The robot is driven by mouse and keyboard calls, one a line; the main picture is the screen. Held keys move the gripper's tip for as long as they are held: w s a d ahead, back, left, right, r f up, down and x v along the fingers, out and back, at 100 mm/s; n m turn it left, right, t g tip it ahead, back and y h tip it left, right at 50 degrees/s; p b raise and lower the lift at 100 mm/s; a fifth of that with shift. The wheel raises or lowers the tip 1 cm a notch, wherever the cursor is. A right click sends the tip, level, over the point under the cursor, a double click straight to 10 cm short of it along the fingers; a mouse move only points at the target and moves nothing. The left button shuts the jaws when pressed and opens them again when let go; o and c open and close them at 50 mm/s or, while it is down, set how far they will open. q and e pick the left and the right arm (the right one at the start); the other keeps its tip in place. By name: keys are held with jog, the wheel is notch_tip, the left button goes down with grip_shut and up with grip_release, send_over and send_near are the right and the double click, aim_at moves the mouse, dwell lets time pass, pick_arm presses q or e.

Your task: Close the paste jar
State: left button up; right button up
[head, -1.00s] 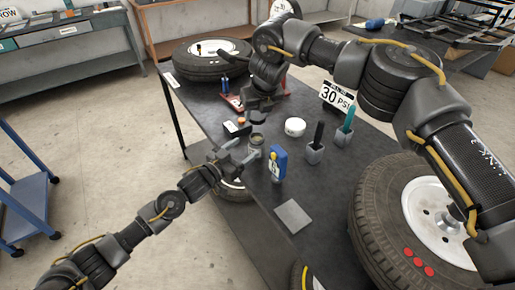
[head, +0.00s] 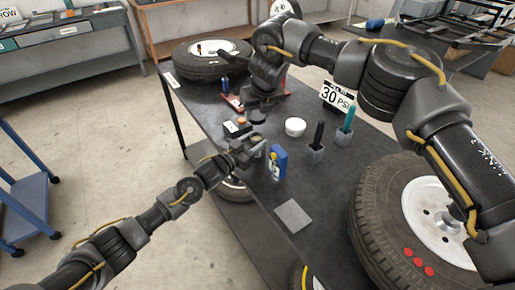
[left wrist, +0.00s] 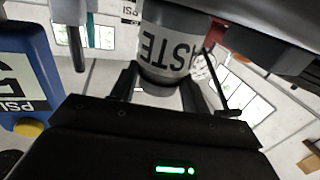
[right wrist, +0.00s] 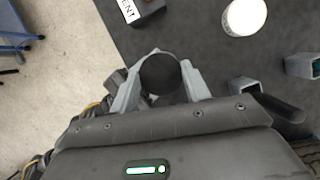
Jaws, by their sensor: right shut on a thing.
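The paste jar (left wrist: 165,45) shows upside down in the left wrist view, grey with a label reading "ASTE". In the head view it is mostly hidden behind my left gripper (head: 246,150). That gripper is open, and its two fingers (left wrist: 160,88) flank the jar's near side; I cannot tell whether they touch it. My right gripper (head: 258,118) is above the jar, pointing down. In the right wrist view it is shut on a round dark lid (right wrist: 160,73), which covers whatever lies below.
A blue bottle (head: 278,162) with a yellow tip stands close right of the jar. A white round tub (head: 295,127), two grey holders (head: 315,154) and a small dark box (head: 236,127) are nearby. A grey square pad (head: 293,216) lies nearer the front. A tyre (head: 385,225) stands at right.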

pick_arm(q)
jog(key=c, duration=0.8)
pick_arm(e)
send_over(256, 139)
jog(key=s, duration=0.1)
jog(key=shift+d+f, duration=0.2)
jog(key=shift+f, duration=2.25)
jog(key=shift+f, duration=0.15)
jog(key=shift+f, duration=0.75)
jog(key=shift+f, duration=0.3)
pick_arm(q)
jog(key=shift+s, duration=0.1)
pick_arm(e)
jog(key=shift+s+d+f, duration=0.1)
jog(key=shift+s+f, duration=0.05)
jog(key=shift+f, duration=0.15)
pick_arm(q)
jog(key=shift+d+r, duration=0.1)
pick_arm(e)
jog(key=shift+s+f, duration=0.1)
jog(key=shift+f, duration=0.25)
jog(key=shift+c, duration=1.3)
pick_arm(q)
jog(key=shift+r, duration=0.15)
pick_arm(e)
jog(key=shift+s+r, duration=0.1)
jog(key=shift+r, duration=0.1)
